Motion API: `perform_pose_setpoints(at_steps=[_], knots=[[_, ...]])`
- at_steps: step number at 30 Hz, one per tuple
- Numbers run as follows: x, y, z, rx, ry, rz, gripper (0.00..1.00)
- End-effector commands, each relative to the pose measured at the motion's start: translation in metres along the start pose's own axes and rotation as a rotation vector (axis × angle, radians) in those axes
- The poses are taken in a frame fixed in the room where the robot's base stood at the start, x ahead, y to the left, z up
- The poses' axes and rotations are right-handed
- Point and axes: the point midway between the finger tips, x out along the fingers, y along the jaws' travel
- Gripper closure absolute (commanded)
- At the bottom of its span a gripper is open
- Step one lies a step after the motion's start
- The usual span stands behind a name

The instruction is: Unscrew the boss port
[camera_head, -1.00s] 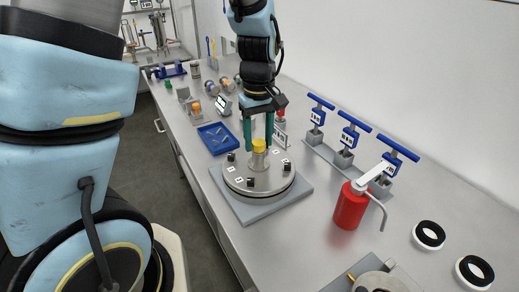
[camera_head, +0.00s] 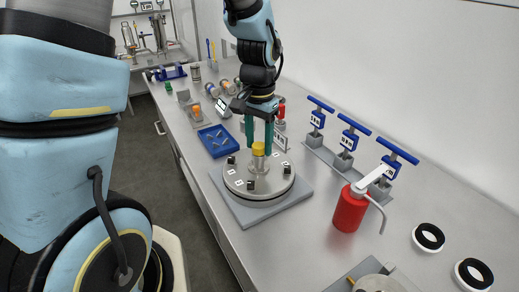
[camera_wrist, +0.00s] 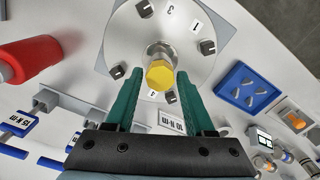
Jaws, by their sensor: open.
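The boss port shows a yellow hex cap (camera_head: 258,149) on a short metal neck (camera_head: 259,163), standing at the centre of a round steel flange (camera_head: 240,184). The flange carries several dark square-headed bolts and number labels, and rests on a grey square plate (camera_head: 298,198). My gripper (camera_head: 259,152) points down with its green fingers open, one on each side of the yellow cap.
A blue tray (camera_head: 207,149) with small parts lies behind left. Torque wrenches with blue handles (camera_head: 354,125) stand on a rack at right. A red canister (camera_head: 350,209) stands right of the plate. Black-and-white rings (camera_head: 428,237) lie front right. The bench between is clear.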

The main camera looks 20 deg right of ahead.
Motion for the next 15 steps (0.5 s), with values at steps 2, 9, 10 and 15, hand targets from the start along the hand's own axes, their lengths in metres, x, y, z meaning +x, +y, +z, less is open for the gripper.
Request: perform_pose_setpoints(at_steps=[2, 9, 10, 15], knots=[[-0.0027, -0.0004, 0.0005, 0.103, -0.001, 0.001, 0.46], [-0.0012, 0.0003, 0.0003, 0.279, -0.001, 0.001, 0.46], [-0.0016, 0.0, 0.0004, 0.314, -0.001, 0.001, 0.46], [-0.0001, 0.0001, 0.0003, 0.561, 0.0, 0.001, 0.46]])
